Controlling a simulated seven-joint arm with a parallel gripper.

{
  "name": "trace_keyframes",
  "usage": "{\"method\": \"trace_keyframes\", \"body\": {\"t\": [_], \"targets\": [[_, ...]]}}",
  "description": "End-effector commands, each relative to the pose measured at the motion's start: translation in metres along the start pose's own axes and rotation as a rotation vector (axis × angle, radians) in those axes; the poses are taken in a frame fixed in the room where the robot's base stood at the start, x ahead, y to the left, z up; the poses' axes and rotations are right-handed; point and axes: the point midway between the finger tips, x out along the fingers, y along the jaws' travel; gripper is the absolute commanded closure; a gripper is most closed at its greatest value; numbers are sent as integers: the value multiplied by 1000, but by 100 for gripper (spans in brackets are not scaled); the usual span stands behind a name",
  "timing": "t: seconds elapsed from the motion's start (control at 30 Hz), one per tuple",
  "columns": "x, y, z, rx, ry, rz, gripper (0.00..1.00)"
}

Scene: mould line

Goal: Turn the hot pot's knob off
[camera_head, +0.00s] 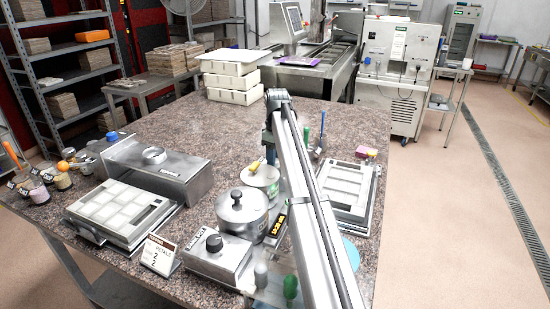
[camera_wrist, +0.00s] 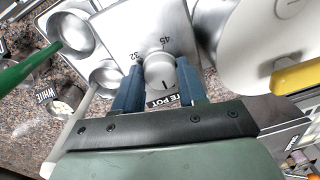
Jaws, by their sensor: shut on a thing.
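A round silver knob (camera_wrist: 160,72) stands on a pale metal control plate (camera_wrist: 118,22) in the wrist view. The plate carries the marks 32 and 45, and a dark line shows on the knob's near side. A pale round pot (camera_wrist: 254,40) is to the right of the plate. In the head view my arm hides the knob and fingers.
In the head view, a lidded steel pot (camera_head: 241,215) and a black-knobbed box (camera_head: 218,262) stand to the left of my arm. A mould tray (camera_head: 348,192) lies to its right. In the wrist view, a yellow handle (camera_wrist: 296,76) and a green handle (camera_wrist: 24,72) flank my fingers.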

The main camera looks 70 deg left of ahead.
Motion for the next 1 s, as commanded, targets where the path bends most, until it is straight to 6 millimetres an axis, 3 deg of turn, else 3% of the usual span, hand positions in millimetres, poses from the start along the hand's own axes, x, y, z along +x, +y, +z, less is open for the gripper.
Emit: {"method": "trace_keyframes", "body": {"t": [0.5, 0.53, 0.77, 1.0], "targets": [[0, 0, 0, -17, -1, 0, 89], [0, 0, 0, -17, -1, 0, 56], [0, 0, 0, -16, -1, 0, 34], [0, 0, 0, -16, -1, 0, 33]]}}
